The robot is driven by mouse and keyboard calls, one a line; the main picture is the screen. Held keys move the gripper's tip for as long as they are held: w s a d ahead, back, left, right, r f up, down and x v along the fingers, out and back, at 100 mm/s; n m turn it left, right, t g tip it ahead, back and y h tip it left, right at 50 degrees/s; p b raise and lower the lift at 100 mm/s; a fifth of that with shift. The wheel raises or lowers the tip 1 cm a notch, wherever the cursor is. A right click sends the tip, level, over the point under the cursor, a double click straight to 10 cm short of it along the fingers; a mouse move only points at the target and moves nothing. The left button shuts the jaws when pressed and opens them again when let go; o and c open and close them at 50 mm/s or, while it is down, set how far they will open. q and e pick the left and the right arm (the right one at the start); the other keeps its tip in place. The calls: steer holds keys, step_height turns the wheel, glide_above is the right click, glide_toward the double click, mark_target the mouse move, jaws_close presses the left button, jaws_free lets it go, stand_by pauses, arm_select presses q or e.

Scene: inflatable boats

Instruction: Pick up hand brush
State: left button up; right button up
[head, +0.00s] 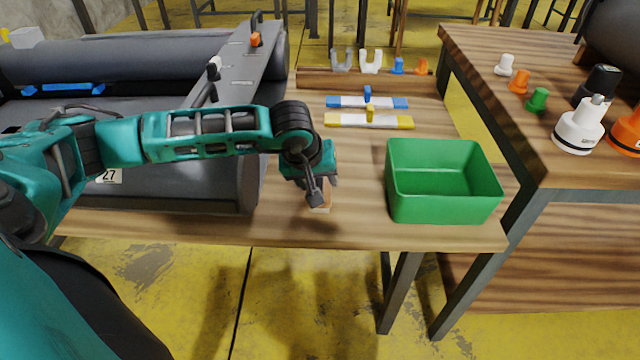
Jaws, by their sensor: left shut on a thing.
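My left gripper (317,200) reaches in from the left over the wooden table, just left of the green bin. It points down and is shut on a small light-brown wooden thing (321,209), which looks like the hand brush. Only a bit of it shows at the fingertips; the gripper hides the rest. I cannot tell whether it touches the table. My right gripper is not in view.
The empty green bin (444,208) stands at the table's front right. Blue-white (345,102) and yellow-white (345,119) bars lie behind. A grey inflatable boat (180,185) fills the left. A second table (470,60) at right holds several valves.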

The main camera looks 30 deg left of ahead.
arm_select(q)
steer(key=c, duration=0.7)
step_height(320, 180, up, 20)
steer(key=p, duration=0.5)
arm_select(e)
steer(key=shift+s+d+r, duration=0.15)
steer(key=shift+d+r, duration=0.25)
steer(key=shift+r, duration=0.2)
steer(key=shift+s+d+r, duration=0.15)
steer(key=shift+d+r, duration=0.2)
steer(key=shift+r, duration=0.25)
